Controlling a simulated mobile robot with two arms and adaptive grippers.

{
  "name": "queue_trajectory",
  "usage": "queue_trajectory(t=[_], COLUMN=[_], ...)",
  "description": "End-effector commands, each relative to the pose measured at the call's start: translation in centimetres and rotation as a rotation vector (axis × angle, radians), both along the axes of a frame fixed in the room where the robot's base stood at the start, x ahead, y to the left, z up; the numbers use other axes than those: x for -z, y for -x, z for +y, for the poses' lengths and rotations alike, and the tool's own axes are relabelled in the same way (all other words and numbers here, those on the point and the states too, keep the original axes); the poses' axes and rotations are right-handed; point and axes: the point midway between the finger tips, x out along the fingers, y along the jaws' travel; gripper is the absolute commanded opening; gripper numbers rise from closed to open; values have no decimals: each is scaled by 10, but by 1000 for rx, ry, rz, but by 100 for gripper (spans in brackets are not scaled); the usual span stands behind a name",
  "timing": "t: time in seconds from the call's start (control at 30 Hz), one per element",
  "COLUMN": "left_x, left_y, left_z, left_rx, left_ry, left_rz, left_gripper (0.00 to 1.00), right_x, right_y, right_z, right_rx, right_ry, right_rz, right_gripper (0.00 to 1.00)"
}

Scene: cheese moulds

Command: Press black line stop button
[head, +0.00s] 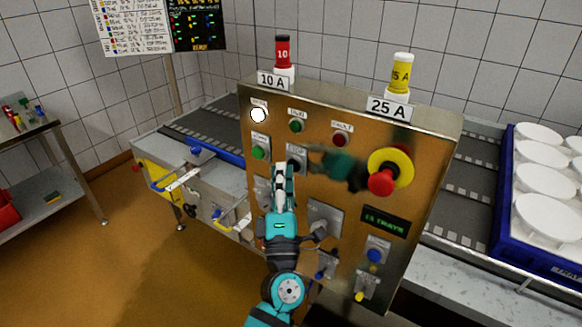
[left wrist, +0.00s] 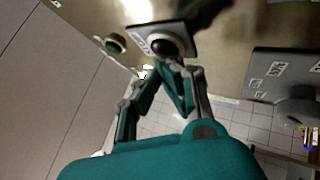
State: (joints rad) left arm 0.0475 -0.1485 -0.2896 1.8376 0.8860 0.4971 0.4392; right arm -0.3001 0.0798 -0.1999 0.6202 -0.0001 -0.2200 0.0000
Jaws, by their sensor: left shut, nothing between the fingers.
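The black line stop button (left wrist: 167,46) sits on a grey label plate on the brown metal control panel (head: 240,120). In the head view, its plate marked STOP (head: 297,149) shows just above my left gripper, whose fingers partly cover the button. My left gripper (head: 281,166) is shut and empty, pointing up at the panel. In the left wrist view, its fingertips (left wrist: 171,66) are right at the lower edge of the black button; I cannot tell whether they touch it. My right gripper is not in view.
A green button (head: 258,152) is left of the stop button. A red emergency button (head: 381,182) on a yellow collar, a blue button (head: 375,255) and a large grey switch plate (head: 327,215) are also on the panel. A conveyor (head: 467,200) runs behind; a blue crate (head: 500,215) holds white moulds.

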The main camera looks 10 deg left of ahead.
Motion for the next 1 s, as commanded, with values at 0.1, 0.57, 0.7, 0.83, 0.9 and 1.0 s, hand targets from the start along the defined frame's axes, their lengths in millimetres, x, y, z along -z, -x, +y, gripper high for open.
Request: queue_trajectory(t=[0.1, 0.57, 0.7, 0.83, 0.9, 1.0], left_x=[0, 0, 0, 0, 0, 0], left_y=[0, 18, 18, 18, 19, 26], left_z=[0, 5, 5, 5, 6, 8], left_rx=[1, 2, 1, 1, 1, 1], left_ry=[0, 0, 0, 0, -1, -1], left_rz=[0, 1, 0, 0, 0, 0], left_gripper=[0, 0, 0, 0, 0, 0], right_x=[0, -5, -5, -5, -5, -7], right_y=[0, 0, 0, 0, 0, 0], right_z=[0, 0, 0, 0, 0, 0], right_rx=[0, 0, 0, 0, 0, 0], right_ry=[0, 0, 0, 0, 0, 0], right_rz=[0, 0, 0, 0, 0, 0], right_gripper=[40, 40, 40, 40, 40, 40])
